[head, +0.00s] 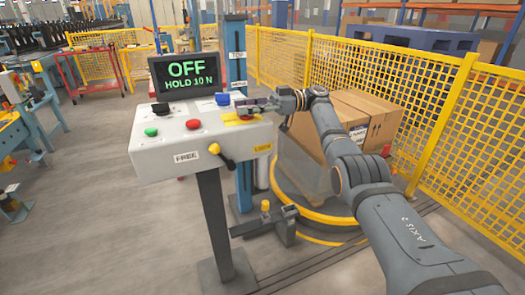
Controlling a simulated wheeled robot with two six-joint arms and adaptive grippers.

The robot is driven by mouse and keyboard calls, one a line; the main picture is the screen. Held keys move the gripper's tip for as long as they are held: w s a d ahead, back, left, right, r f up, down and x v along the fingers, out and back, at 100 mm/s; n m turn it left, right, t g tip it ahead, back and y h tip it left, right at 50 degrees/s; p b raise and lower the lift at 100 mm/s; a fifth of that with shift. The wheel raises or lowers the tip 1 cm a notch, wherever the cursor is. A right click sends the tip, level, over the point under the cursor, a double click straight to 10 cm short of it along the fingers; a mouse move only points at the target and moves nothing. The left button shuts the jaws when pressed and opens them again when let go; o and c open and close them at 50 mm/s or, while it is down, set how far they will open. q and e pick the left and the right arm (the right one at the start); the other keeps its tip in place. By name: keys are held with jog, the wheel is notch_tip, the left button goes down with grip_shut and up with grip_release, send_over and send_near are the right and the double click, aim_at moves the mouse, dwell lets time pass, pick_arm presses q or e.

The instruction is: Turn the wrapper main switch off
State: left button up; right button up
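The wrapper control console (165,160) is a light grey box on a dark post. The display (185,74) behind the console reads "OFF" and "HOLD 10 N" in green. My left gripper is not in view.
The console also carries a black knob (160,109), a blue knob (222,99), a green button (151,132), a red button (193,124) and a yellow-handled lever (222,155). Cartons (365,115) stand behind my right arm. Yellow fencing (425,105) runs along the right. Floor at left front is clear.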

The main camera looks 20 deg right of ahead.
jog(key=shift+f+m+t+b, duration=0.15)
jog(key=shift+m+t+b, duration=0.2)
jog(key=shift+t, duration=0.25)
